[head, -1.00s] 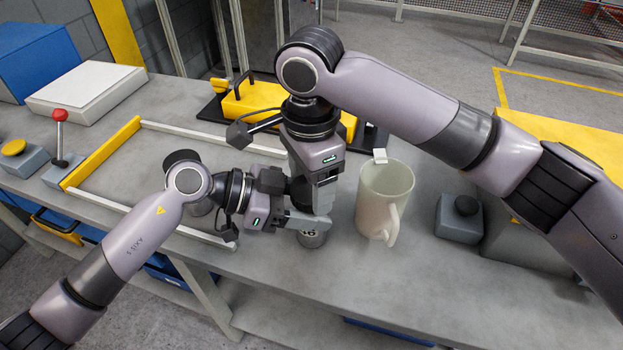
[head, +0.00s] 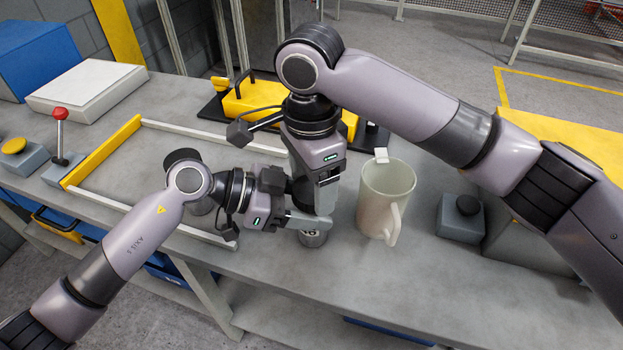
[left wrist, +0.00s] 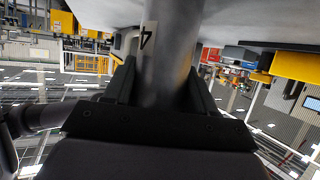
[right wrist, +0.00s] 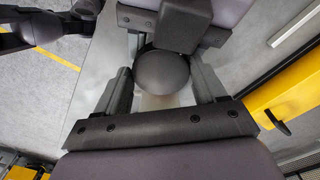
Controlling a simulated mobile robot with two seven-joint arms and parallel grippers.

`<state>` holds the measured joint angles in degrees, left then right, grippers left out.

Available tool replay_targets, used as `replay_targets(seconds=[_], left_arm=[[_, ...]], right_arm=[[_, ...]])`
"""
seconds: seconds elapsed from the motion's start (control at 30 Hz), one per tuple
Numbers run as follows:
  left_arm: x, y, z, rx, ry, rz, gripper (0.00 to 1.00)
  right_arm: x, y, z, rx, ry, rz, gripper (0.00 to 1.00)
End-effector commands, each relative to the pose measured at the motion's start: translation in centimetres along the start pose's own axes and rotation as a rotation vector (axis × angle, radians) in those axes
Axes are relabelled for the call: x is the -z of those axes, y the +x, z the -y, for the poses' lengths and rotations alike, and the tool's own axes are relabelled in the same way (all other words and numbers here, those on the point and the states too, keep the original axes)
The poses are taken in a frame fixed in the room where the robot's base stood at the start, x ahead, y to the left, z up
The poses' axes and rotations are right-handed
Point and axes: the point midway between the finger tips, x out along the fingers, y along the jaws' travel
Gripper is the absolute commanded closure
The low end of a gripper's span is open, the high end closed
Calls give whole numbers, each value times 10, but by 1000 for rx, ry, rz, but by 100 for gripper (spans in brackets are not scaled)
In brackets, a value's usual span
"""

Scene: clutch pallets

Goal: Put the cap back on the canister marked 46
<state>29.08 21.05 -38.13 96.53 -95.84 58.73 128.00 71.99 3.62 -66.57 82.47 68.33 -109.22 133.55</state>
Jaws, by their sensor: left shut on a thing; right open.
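The canister marked 46 (head: 313,239) is a small grey cylinder standing on the bench. Its label is partly visible, and a 4 shows on its grey body in the left wrist view (left wrist: 148,45). My left gripper (head: 303,222) is shut on the canister from the side. My right gripper (head: 320,206) points down just above it and is open. In the right wrist view, a dark round cap (right wrist: 162,72) lies between the spread fingers, apparently over the canister. Whether it is seated fully cannot be told, because the grippers hide the canister's top in the head view.
A pale mug-like jug (head: 386,200) stands close to the right of the grippers. A dark button box (head: 460,222) is farther right. A yellow-and-white frame (head: 105,152) lies left on the bench (head: 300,285), whose front strip is clear.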

Motion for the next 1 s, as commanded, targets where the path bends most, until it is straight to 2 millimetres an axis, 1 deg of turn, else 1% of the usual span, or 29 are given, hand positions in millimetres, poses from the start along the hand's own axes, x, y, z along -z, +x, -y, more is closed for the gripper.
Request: replay_targets(seconds=[0.03, 0.2, 0.43, 0.47, 0.5, 0.57, 0.6, 0.63, 1.0], left_arm=[[10, 1, -1, 1, 20, -21, 99], [9, 1, 0, 1, 16, -18, 99], [6, 0, 0, 2, 10, -13, 99], [6, 0, 0, 2, 9, -12, 99], [6, 0, 0, 2, 9, -12, 99], [6, 0, 0, 2, 8, -11, 99], [6, 0, 0, 2, 8, -11, 99], [6, 0, 0, 2, 7, -11, 99], [5, 0, 0, 2, 6, -9, 99]], right_arm=[[-5, 0, -2, -10, -12, 8, 25], [-5, -22, -3, -8, -12, 8, 25], [-3, -27, -2, -6, -8, 4, 25], [-3, -27, -2, -5, -8, 3, 28], [-2, -27, -2, -5, -7, 3, 41], [-2, -28, -2, -5, -7, 3, 61], [-2, -28, -2, -4, -7, 2, 74], [-2, -28, -2, -4, -7, 2, 83], [-2, -27, -2, -3, -5, 1, 83]])
